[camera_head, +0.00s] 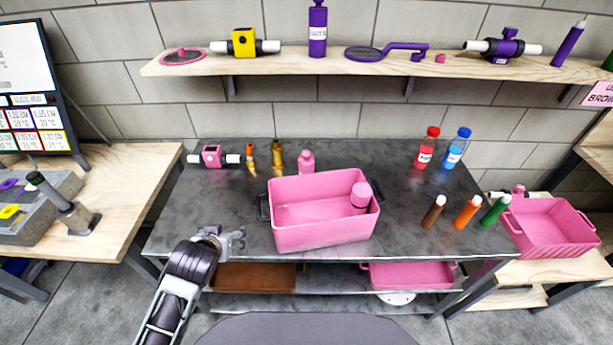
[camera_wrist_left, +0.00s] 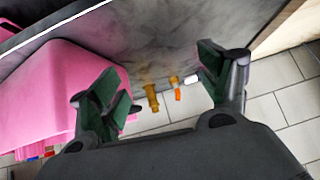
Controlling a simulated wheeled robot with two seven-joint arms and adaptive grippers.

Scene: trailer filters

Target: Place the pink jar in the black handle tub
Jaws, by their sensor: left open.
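A pink tub with black handles (camera_head: 315,236) stands in the middle of the grey metal table. A pink jar (camera_head: 360,198) is inside it at the right end, leaning. Another pink bottle-shaped item (camera_head: 306,162) stands behind the tub. My left gripper (camera_head: 236,241) is open and empty at the table's front edge, left of the tub and apart from it. Its spread fingers (camera_wrist_left: 160,92) show in the left wrist view, with the pink tub (camera_wrist_left: 40,95) at the left. My right gripper is not in view.
A pink valve piece (camera_head: 212,156) and two brass-coloured fittings (camera_head: 277,158) stand at the back left. Red (camera_head: 427,148) and blue (camera_head: 456,149) bottles and several coloured tubes (camera_head: 466,212) stand right. The table left of the tub is clear. A pink crate (camera_head: 553,248) stands far right.

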